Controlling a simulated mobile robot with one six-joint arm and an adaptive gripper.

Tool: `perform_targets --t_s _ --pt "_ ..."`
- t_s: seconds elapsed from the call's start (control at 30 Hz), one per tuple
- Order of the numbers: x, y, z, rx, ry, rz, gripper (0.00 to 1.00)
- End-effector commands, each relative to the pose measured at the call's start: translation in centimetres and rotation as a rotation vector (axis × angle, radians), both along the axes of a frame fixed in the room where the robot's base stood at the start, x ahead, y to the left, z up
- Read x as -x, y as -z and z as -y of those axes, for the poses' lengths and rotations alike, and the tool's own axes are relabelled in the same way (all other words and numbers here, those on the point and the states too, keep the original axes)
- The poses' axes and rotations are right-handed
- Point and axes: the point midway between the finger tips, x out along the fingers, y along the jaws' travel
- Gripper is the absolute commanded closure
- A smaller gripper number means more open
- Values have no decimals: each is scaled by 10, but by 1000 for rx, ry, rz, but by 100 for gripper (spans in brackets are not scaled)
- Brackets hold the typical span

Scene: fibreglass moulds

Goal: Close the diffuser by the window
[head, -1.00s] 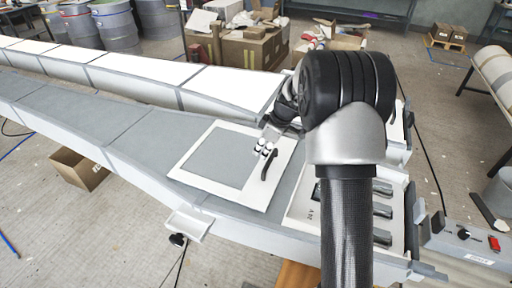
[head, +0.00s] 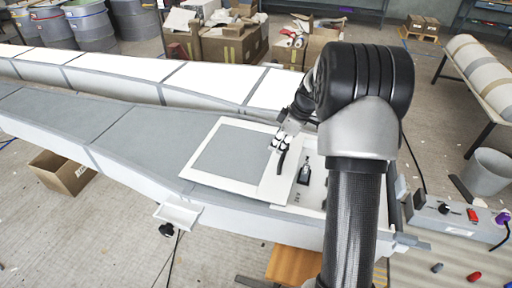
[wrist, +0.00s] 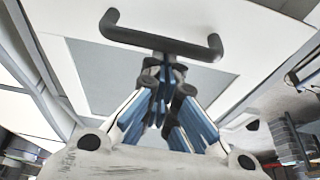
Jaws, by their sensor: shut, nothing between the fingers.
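The only thing fitting the diffuser is a flat white-framed panel (head: 205,182) with a grey middle, lying on the long grey mould-like body. It has a black bar handle (head: 281,162) near its right edge. In the wrist view the handle (wrist: 160,41) is a dark bar with bent ends. My gripper (head: 277,145) is at the handle, its fingers together and empty. In the wrist view the fingertips (wrist: 163,66) meet at the middle of the bar; I cannot tell whether they touch it. No window in a wall shows.
Right of the panel is a white plate with a black fitting (head: 304,170), partly behind my arm. A grey control box (head: 450,216) stands at right. A small white tray (head: 179,213) juts from the front side. Cardboard boxes (head: 235,42) and drums (head: 93,27) stand behind.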

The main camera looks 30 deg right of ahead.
Motion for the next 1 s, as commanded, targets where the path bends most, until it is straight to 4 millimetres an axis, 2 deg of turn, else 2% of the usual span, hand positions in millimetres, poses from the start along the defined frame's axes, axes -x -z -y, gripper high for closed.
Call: perform_targets --t_s 0.03,0.1,0.6,0.8,1.0 --pt "14 3 17 0 7 -1 100" --pt "31 3 35 -1 8 -1 100" --pt "153 0 155 -1 7 -1 100" --pt "187 0 188 0 3 -1 100" --pt "206 0 207 0 2 0 100"
